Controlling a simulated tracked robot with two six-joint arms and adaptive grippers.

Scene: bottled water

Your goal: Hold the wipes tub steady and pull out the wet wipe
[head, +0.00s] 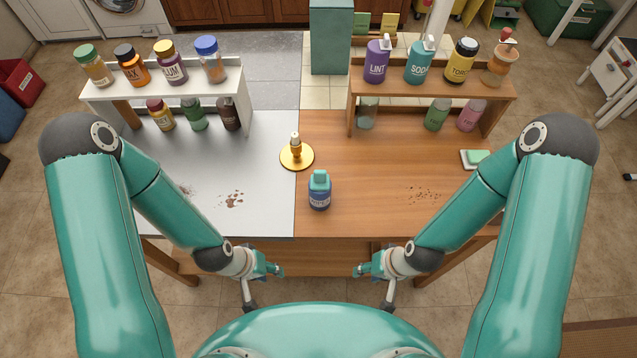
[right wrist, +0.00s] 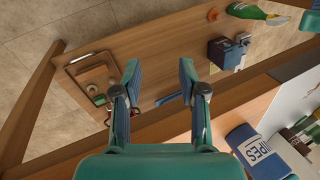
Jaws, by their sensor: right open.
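The wipes tub (head: 319,196) is dark blue with a teal lid and stands upright near the table's front edge, about mid-table. Its labelled side also shows at the lower right of the right wrist view (right wrist: 255,150). I cannot make out a wet wipe on it. My left gripper (head: 279,269) is in front of the table edge, left of the tub and apart from it; its jaw opening is too small to tell. My right gripper (head: 361,270) is in front of the edge, right of the tub. In the right wrist view it is open and empty (right wrist: 158,70).
A gold stand (head: 296,156) is just behind the tub. Shelves of bottles stand at the left (head: 243,110) and right (head: 357,85). A soap dish (head: 476,159) lies at the right. Stains mark both table halves. A lower shelf (right wrist: 75,55) holds several items.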

